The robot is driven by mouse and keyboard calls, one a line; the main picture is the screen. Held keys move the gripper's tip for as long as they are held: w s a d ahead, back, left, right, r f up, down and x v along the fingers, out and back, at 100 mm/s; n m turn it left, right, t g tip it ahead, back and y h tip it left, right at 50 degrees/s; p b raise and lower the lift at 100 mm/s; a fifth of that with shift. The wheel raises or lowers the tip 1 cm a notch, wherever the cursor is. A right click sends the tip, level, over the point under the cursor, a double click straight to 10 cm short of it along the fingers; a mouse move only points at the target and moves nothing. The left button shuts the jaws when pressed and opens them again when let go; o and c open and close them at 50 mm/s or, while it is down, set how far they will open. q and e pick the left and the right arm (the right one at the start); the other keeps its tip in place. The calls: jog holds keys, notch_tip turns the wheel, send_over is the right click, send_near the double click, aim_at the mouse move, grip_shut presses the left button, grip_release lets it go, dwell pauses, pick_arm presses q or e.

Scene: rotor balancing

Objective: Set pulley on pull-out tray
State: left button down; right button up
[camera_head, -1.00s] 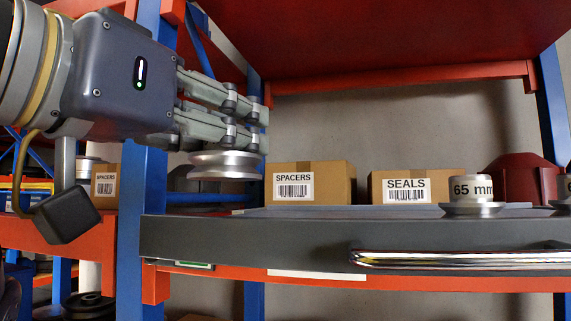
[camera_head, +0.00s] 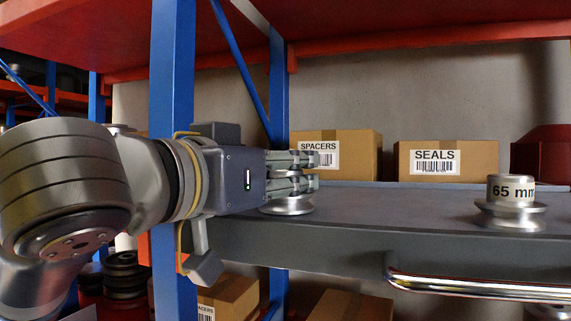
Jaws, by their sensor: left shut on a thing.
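The silver pulley (camera_head: 287,207) is at the left end of the grey pull-out tray (camera_head: 400,215), low at the tray's surface. Whether it rests on the tray or hangs just above it I cannot tell. My left gripper (camera_head: 308,172) reaches in from the left and is shut on the pulley's upper part, which the fingers hide. A second silver part marked "65 mm" (camera_head: 511,203) stands upright on the tray at the right. My right gripper is not in view.
Cardboard boxes marked SPACERS (camera_head: 350,150) and SEALS (camera_head: 450,159) stand behind the tray, with a dark red bin (camera_head: 543,154) at right. A blue upright (camera_head: 172,100) stands close to my left arm. The tray's middle is clear. A chrome handle (camera_head: 470,287) runs along its front.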

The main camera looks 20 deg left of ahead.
pick_arm(q)
jog(key=shift+d, duration=0.1)
jog(key=c, duration=1.6)
grip_release()
jog(key=shift+f, duration=0.2)
jog(key=o, duration=0.4)
jog(key=shift+r, duration=0.1)
jog(key=shift+o, duration=0.2)
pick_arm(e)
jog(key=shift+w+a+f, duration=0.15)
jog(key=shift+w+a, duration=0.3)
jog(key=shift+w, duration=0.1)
pick_arm(q)
jog(key=shift+r, duration=0.2)
jog(key=b+v, duration=0.4)
jog(key=v, duration=0.8)
jog(key=shift+b, duration=0.35)
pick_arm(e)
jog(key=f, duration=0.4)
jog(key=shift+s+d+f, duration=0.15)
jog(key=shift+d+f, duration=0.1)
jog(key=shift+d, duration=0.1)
